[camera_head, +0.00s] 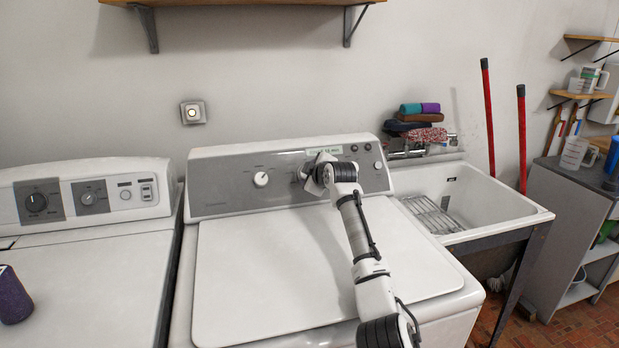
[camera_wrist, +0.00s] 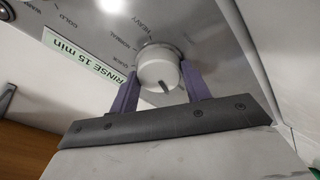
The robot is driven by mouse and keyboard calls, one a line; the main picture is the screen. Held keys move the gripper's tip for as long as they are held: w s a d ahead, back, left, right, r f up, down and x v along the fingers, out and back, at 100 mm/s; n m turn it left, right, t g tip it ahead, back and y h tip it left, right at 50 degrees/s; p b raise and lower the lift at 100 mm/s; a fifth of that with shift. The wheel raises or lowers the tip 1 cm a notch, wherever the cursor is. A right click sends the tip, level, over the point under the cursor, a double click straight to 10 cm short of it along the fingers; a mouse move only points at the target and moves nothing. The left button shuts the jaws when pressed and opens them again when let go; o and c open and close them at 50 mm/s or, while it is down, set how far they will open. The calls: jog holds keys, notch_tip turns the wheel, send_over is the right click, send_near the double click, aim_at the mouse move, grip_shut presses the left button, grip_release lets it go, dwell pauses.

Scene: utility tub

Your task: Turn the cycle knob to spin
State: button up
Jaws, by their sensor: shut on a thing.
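The cycle knob (camera_wrist: 158,66) is a round white knob on the grey control panel (camera_head: 225,188) of the middle washer. In the wrist view it sits between my two purple fingers, which are shut on its sides. A short dark mark shows on its lower face. Printed words, among them HEAVY and NORMAL, stand around it; I cannot read a spin mark. In the head view my gripper (camera_head: 308,174) is at the panel, right of its middle, and hides this knob. A green label (camera_wrist: 93,66) reading RINSE 15 min lies left of the knob in the wrist view.
Another white knob (camera_head: 261,179) is on the panel to the left, and small dark buttons are at its right. The washer lid (camera_head: 260,270) is closed and bare. A second machine (camera_head: 90,250) stands left, a utility sink (camera_head: 490,205) right. A shelf (camera_head: 250,2) hangs above.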

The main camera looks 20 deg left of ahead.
jog(key=n+g, duration=0.1)
jog(key=n, duration=0.4)
jog(key=shift+n+b, duration=0.3)
jog(key=shift+n, duration=0.1)
jog(key=shift+w+n+g, duration=0.1)
jog(key=shift+n+g, duration=0.3)
jog(key=shift+n, duration=1.9)
jog(key=o, duration=1)
jog(key=b+v, duration=0.3)
jog(key=v, duration=1.1)
jog(key=shift+b, duration=0.3)
jog(key=shift+f, duration=0.1)
